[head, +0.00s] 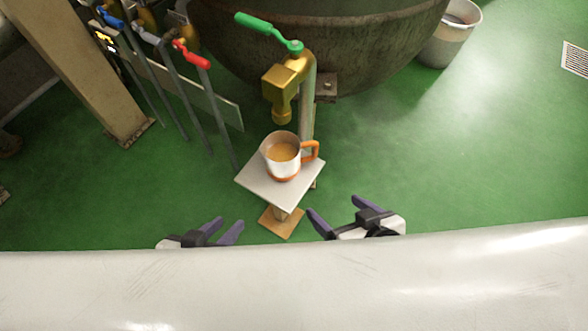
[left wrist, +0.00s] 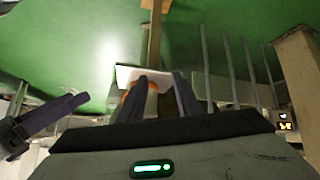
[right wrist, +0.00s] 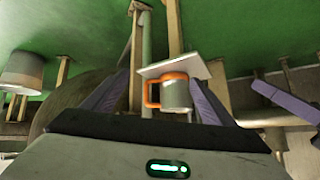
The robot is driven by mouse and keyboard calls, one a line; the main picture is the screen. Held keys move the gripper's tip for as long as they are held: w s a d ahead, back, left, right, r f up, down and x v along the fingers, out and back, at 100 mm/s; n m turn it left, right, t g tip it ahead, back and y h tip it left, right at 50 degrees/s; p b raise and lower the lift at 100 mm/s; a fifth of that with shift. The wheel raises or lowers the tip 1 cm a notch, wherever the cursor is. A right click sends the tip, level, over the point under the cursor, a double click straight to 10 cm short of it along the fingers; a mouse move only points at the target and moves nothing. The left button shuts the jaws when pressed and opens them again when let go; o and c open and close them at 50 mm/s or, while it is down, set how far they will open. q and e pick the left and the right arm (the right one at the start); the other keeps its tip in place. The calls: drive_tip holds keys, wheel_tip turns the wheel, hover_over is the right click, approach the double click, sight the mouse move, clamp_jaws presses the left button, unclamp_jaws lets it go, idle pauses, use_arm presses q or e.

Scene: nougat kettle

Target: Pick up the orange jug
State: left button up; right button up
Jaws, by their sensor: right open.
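The orange jug (head: 281,165) is a white cup with an orange base band and an orange handle on its right side in the head view. It stands upright on a small square white stand (head: 253,186) and holds a tan liquid. It also shows in the right wrist view (right wrist: 176,95), between the fingers but farther off. In the left wrist view my fingers mostly hide it. My right gripper (head: 331,206) is open and empty, below and right of the jug. My left gripper (head: 230,222) is partly open and empty, below and left of the jug. Neither touches it.
A brass tap (head: 283,90) with a green lever hangs just above the jug, on a large dark kettle (head: 340,45). Thin posts with blue and red levers (head: 190,53) stand at left. A white curved surface (head: 300,285) fills the front.

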wheel_tip(320, 180, down, 5)
drive_tip(key=w+a+b, duration=0.2)
drive_tip(key=b, duration=0.5)
drive_tip(key=n+t+y, duration=0.2)
drive_tip(key=t, duration=0.2)
approach(276, 147)
drive_tip(key=b+x, duration=0.1)
drive_tip(key=x, duration=0.3)
drive_tip(key=shift+s, duration=0.1)
drive_tip(key=b+x, duration=0.1)
drive_tip(key=x, duration=0.2)
drive_tip(key=shift+w+a+f, duration=0.1)
drive_tip(key=shift+w+f, duration=0.1)
drive_tip(key=shift+w, duration=0.05)
drive_tip(key=shift+w+a+f+b, duration=0.15)
drive_tip(key=shift+w+b, duration=0.2)
drive_tip(key=shift+w+a, duration=0.1)
drive_tip(key=shift+w, duration=0.1)
drive_tip(key=c, duration=1.2)
use_arm(q)
drive_tip(key=d+f+m+g+h, duration=0.1)
drive_tip(key=d+f, duration=0.2)
drive_tip(key=f, duration=0.2)
drive_tip(key=shift+w+d+f+h, duration=0.15)
drive_tip(key=shift+w+d+h, duration=0.15)
drive_tip(key=shift+w+d, duration=0.1)
use_arm(e)
drive_tip(key=c, duration=0.3)
